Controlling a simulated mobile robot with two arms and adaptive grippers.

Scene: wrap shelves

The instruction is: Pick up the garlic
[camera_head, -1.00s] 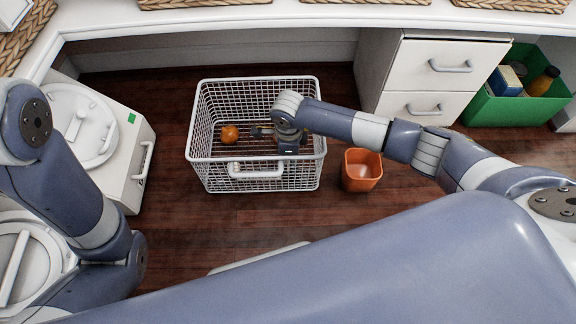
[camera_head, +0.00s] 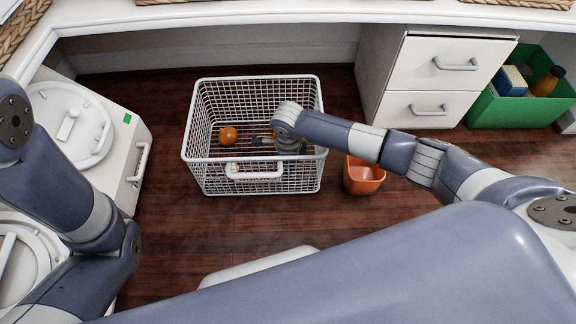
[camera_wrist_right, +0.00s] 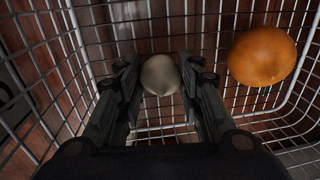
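The garlic (camera_wrist_right: 160,75), a pale round bulb, lies low in the white wire basket (camera_head: 253,175) in the right wrist view. My right gripper (camera_wrist_right: 159,72) is open, with one dark finger on each side of the garlic. A small gap seems to show between the bulb and each finger. In the head view my right gripper (camera_head: 262,140) reaches down inside the basket, and I cannot make out the garlic there. My left arm is at the left edge of the head view, but its gripper is out of sight.
An orange fruit (camera_head: 228,136) lies in the basket, left of my right gripper; it also shows in the wrist view (camera_wrist_right: 262,57). The basket's wire walls surround the gripper. An orange bin (camera_head: 363,177) stands just right of the basket. White drawers (camera_head: 432,78) stand behind.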

